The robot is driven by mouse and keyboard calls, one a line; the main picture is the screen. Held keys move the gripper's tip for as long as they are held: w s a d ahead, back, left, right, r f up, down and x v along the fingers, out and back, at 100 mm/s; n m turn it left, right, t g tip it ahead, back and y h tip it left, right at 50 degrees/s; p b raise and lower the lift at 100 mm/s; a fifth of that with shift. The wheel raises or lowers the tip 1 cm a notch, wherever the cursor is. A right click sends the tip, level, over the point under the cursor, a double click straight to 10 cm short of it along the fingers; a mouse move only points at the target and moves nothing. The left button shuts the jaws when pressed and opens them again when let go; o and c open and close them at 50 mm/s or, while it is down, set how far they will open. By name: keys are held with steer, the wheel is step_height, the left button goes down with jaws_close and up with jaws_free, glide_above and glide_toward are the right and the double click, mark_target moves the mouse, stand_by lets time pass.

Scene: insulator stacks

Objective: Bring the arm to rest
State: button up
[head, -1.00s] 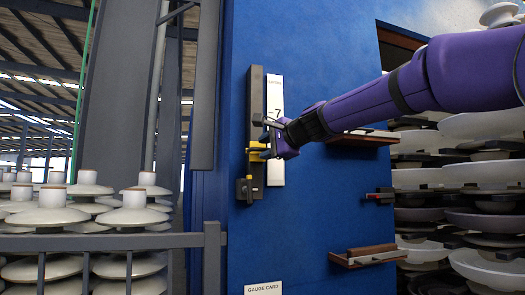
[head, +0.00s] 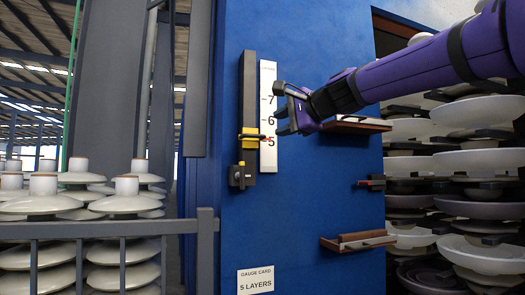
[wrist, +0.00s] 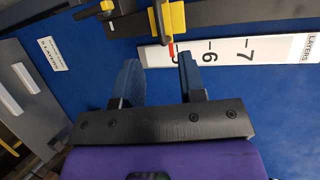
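My gripper (head: 281,110) is open and empty, in front of the blue panel just right of the gauge. In the wrist view its two fingers (wrist: 161,80) stand apart with nothing between them. The yellow slider (head: 249,138) sits on the dark vertical rail (head: 249,90), with its red pointer at the 5 on the white scale (head: 267,90). The slider (wrist: 170,18) also shows in the wrist view, beyond the fingers and apart from them. My purple arm reaches in from the right.
A gauge card (head: 256,280) on the panel reads 5 layers. Small shelves (head: 357,240) jut from the panel at right. Insulator stacks (head: 485,215) stand behind at right, and others (head: 125,215) at left behind a grey railing (head: 100,230).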

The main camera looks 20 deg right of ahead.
steer(key=s+d+f+n+g+h, duration=0.1)
steer(key=s+f+n+g+h, duration=0.2)
steer(key=s+f+n, duration=0.4)
steer(key=s+d+f+n+g+h, duration=0.2)
steer(key=s+f+n+g, duration=0.4)
steer(key=s+f, duration=1.5)
step_height(320, 180, down, 6)
steer(key=shift+f+n+h, duration=0.25)
steer(key=shift+n+h, duration=0.25)
steer(key=shift+n, duration=0.2)
steer(key=shift+w+a, duration=0.1)
steer(key=shift+w, duration=0.05)
